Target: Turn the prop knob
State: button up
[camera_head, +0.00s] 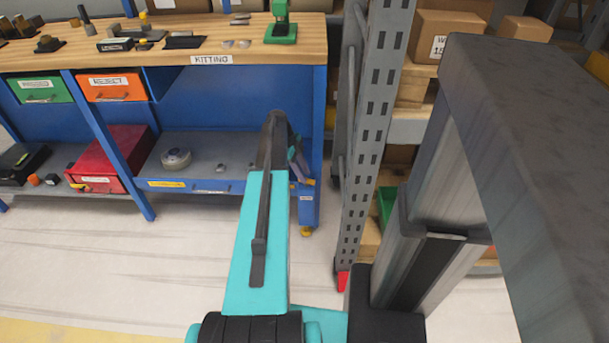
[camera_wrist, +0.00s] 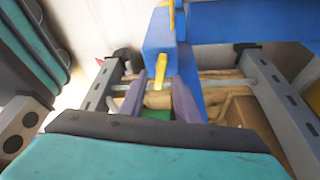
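A yellow knob-like piece (camera_wrist: 160,70) shows on a blue post in the wrist view; I take it to be the prop knob. In the head view, a small orange-yellow bit (camera_head: 309,182) shows beside the bench's right leg. My gripper (camera_wrist: 160,88) has its two purple-grey fingers apart, one on each side of the yellow piece, with visible gaps. Whether either finger touches it cannot be told. In the head view my gripper (camera_head: 298,164) is at the bench's right leg, partly hidden by my arm.
The blue workbench (camera_head: 313,100) with a wooden top stands at left, with drawers and a lower shelf. A grey metal rack post (camera_head: 372,130) stands just right of my gripper, with boxes (camera_head: 445,35) behind. The floor (camera_head: 130,270) in front is clear.

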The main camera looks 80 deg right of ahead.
jog(key=p+v, duration=0.1)
jog(key=v, duration=1.1)
jog(key=shift+p, duration=0.35)
